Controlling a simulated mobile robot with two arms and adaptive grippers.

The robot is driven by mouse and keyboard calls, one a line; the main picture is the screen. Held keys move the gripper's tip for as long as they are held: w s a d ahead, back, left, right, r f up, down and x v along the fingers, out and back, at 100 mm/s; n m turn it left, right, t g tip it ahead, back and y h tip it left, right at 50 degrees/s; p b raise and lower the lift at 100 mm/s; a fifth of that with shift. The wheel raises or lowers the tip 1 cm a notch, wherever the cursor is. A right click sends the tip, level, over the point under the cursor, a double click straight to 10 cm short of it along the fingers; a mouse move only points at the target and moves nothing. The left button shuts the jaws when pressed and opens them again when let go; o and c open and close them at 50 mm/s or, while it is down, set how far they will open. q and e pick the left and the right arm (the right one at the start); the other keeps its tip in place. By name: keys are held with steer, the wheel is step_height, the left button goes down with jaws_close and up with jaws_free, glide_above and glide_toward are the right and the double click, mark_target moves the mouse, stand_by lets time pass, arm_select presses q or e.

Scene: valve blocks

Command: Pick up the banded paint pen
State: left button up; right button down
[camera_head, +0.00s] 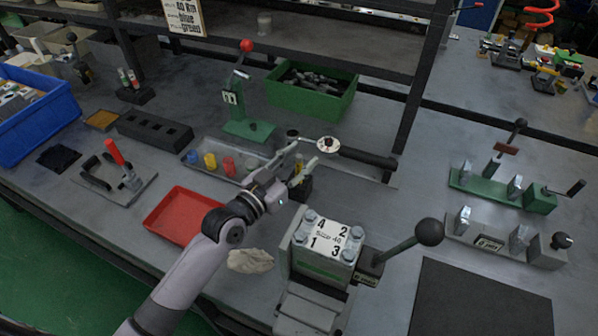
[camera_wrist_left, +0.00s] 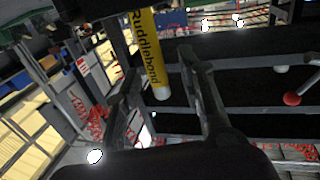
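A yellow tube lettered "Ruddlebond", with a pale end, shows in the left wrist view (camera_wrist_left: 148,50). It appears to be the paint pen; I cannot make out its bands. In the head view a small yellow and black piece of it (camera_head: 298,169) shows between the fingers, above a dark holder (camera_head: 302,188). My left gripper (camera_head: 308,152) reaches in from the lower left. Its fingers, also in the wrist view (camera_wrist_left: 160,85), are spread on either side of the tube, with gaps showing. I cannot tell how deep the tube lies between them. My right gripper is not in view.
A red tray (camera_head: 183,216) lies left of my arm. A valve block with a black ball lever (camera_head: 325,240) stands close in front. A grey tray with colored pots (camera_head: 207,140), a green press (camera_head: 243,110) and a green bin (camera_head: 310,104) are behind. A shelf post (camera_head: 418,90) rises at right.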

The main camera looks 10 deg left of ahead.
arm_select(q)
steer(key=shift+c, duration=0.5)
jaws_close()
